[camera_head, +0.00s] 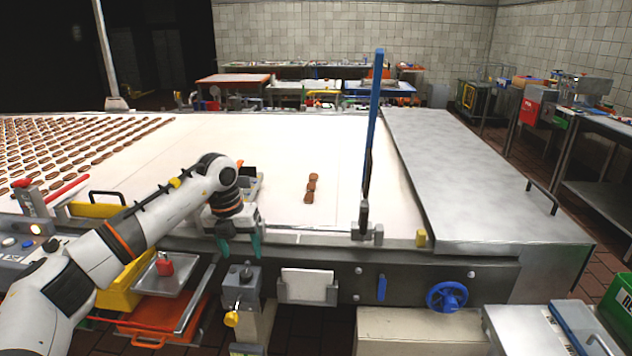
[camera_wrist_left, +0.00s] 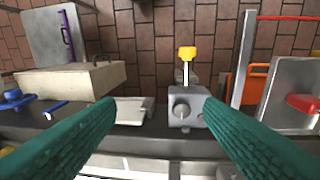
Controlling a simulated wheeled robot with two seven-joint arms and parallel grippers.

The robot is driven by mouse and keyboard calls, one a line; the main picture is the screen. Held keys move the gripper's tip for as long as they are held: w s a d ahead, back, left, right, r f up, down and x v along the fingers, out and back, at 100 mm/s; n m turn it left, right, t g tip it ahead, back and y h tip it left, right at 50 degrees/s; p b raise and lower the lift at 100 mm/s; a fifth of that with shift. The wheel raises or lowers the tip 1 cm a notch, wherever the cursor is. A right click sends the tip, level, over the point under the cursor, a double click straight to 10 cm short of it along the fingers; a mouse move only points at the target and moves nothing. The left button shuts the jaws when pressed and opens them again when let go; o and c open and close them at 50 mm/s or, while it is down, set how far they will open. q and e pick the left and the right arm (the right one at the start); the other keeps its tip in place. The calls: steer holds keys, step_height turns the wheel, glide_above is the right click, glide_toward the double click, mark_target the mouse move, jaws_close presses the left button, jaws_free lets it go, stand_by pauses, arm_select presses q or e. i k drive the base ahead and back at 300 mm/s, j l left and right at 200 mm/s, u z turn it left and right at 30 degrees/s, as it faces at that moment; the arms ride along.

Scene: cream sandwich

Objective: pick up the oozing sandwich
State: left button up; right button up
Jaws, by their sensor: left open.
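A short row of brown sandwiches (camera_head: 311,188) lies on the white belt (camera_head: 345,170) in the head view. They touch or nearly touch; at this size I cannot tell which one oozes. My left gripper (camera_head: 240,246) is at the belt's front edge, to the left of and nearer than the row, with its green fingers pointing down. It is open and empty. The wrist view shows the two green fingers of the left gripper (camera_wrist_left: 157,106) spread apart, with no sandwich in that view. My right gripper is not seen.
Many more sandwiches (camera_head: 60,150) lie in rows at the belt's left. A blue upright post (camera_head: 374,110) stands right of the short row, before a metal cover (camera_head: 470,165). A grey box with a yellow knob (camera_wrist_left: 187,54) sits below the front edge.

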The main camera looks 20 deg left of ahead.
mark_target(311, 187)
steer(key=i, duration=1.7)
